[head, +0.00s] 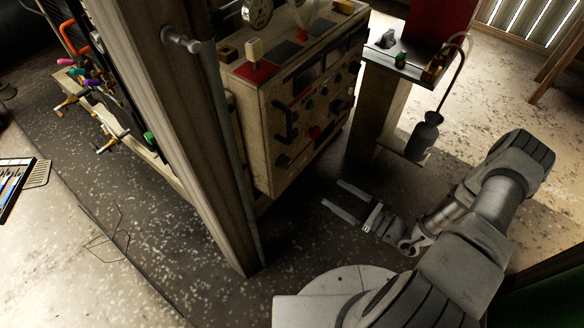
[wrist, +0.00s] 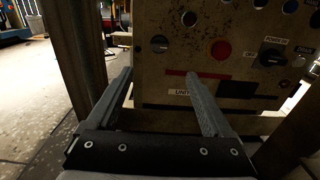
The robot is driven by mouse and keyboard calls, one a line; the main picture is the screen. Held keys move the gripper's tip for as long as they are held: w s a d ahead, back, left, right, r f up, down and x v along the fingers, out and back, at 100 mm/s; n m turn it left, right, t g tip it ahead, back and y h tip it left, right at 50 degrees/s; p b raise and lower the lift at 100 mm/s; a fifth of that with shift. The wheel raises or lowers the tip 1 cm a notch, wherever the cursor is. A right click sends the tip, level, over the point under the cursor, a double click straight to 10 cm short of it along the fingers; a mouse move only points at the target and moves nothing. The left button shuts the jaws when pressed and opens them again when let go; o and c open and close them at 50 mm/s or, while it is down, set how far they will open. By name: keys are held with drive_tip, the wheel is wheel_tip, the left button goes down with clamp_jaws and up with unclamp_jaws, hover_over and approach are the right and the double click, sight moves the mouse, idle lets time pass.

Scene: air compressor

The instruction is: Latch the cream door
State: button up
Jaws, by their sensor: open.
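A cream cabinet (head: 255,140) with a worn front panel stands at the centre of the head view. The panel carries black handles and knobs and a red part. In the wrist view the cream panel (wrist: 160,85) fills the space ahead, with a red round button (wrist: 221,50), dark knobs and labels. I cannot tell which part is the door, or whether it is latched. My gripper (head: 332,193) is open and empty, low in front of the panel and apart from it in the head view. Its two fingers also show in the wrist view, pointing at the panel.
A wooden post (head: 190,120) with a metal rod stands left of the cabinet. A stand with a dark bottle (head: 424,137) and a hose is on the right. Coloured-handled tools (head: 95,85) hang at the left. The speckled floor (head: 290,240) below the gripper is clear.

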sight(288, 164)
drive_tip(key=b+x, duration=0.3)
drive_tip(key=x, duration=1.3)
drive_tip(key=shift+w+a+r+b, duration=0.1)
drive_tip(key=shift+w+a+b, duration=0.05)
drive_tip(key=shift+a+b, duration=0.15)
drive_tip(key=shift+c, duration=0.2)
clamp_jaws()
